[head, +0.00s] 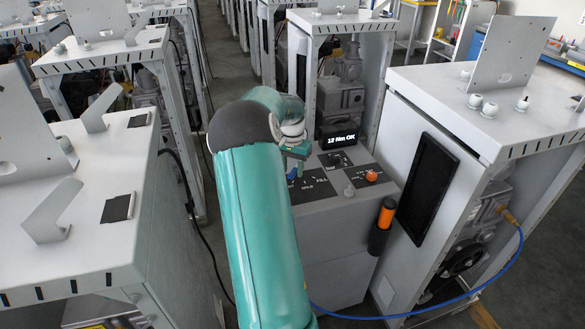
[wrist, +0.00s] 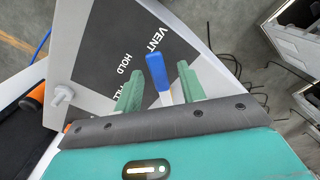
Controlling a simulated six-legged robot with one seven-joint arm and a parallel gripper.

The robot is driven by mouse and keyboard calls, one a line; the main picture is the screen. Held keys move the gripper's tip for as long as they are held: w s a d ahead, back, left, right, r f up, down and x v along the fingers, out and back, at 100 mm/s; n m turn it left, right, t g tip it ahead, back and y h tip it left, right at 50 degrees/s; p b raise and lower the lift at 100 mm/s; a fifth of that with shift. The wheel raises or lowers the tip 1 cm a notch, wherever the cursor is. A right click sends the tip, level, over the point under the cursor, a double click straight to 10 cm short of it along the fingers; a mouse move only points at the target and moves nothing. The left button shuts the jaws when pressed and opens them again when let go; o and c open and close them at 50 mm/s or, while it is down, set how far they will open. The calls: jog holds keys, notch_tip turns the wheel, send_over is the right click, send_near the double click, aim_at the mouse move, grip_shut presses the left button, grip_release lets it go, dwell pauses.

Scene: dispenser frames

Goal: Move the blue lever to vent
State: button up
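The blue lever (wrist: 157,72) stands up from a dark panel (wrist: 105,45) in the wrist view, its tip next to the printed word VENT. HOLD and a partly covered FILL are printed further along the panel. My gripper (wrist: 160,74) has its two green fingers on either side of the lever, with a visible gap on both sides. In the head view my gripper (head: 297,150) is over the panel's left part, and a bit of the blue lever (head: 292,174) shows below it. My arm hides the VENT label there. The lever's exact setting is hard to tell.
A white knob (head: 349,190) and an orange button (head: 371,176) sit on the same console, right of the lever. A display (head: 337,141) reads "12 Nm OK". An orange-and-black tool (head: 382,225) hangs on the console's right side. Grey frames flank the console closely.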

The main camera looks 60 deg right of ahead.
aim_at(293, 172)
notch_tip(293, 172, up, 14)
dwell(0.7)
jog(key=shift+s+f, duration=0.1)
jog(key=shift+s, duration=0.05)
dwell(0.5)
